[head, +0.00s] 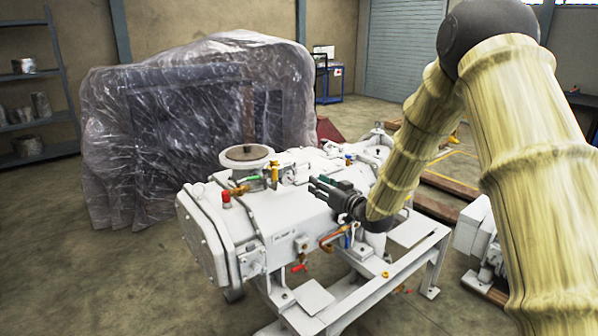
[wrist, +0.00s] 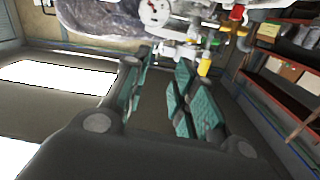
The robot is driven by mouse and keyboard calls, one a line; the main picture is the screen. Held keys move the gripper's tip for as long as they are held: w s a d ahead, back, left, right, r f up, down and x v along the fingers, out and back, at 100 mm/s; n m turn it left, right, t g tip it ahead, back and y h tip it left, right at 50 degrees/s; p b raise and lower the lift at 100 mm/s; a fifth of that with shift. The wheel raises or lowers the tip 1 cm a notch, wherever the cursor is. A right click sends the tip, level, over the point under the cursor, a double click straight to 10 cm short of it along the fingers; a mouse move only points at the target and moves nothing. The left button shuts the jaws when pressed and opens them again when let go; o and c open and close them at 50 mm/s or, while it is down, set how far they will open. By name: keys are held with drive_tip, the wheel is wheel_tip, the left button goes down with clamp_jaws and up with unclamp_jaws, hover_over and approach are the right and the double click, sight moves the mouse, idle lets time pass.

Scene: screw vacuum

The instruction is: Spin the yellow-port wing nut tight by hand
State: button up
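The white screw vacuum machine (head: 285,212) stands on a white frame in the middle of the head view. A yellow upright fitting (head: 273,172) sits on its top, beside a brass valve with a green handle (head: 240,190). A yellow fitting also shows past the fingers in the wrist view (wrist: 204,67). I cannot make out a wing nut on either, nor tell which fitting is the yellow port. My gripper (head: 316,187) is over the machine's top, to the right of the yellow fitting and apart from it. In the wrist view its teal-padded fingers (wrist: 160,88) are spread with nothing between them.
A red-topped brass fitting (head: 227,200) and a round flanged port (head: 247,154) stand near the yellow fitting. Brass pipework with a red handle (head: 299,267) is on the machine's near side. A plastic-wrapped bulk (head: 185,125) stands behind. The floor at front left is clear.

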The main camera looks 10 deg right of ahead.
sight(294, 168)
drive_tip(key=r+p+x, duration=0.1)
drive_tip(key=x, duration=1)
drive_tip(key=shift+r+p, duration=0.3)
drive_tip(key=shift+r, duration=0.05)
drive_tip(key=shift+w, duration=0.1)
clamp_jaws()
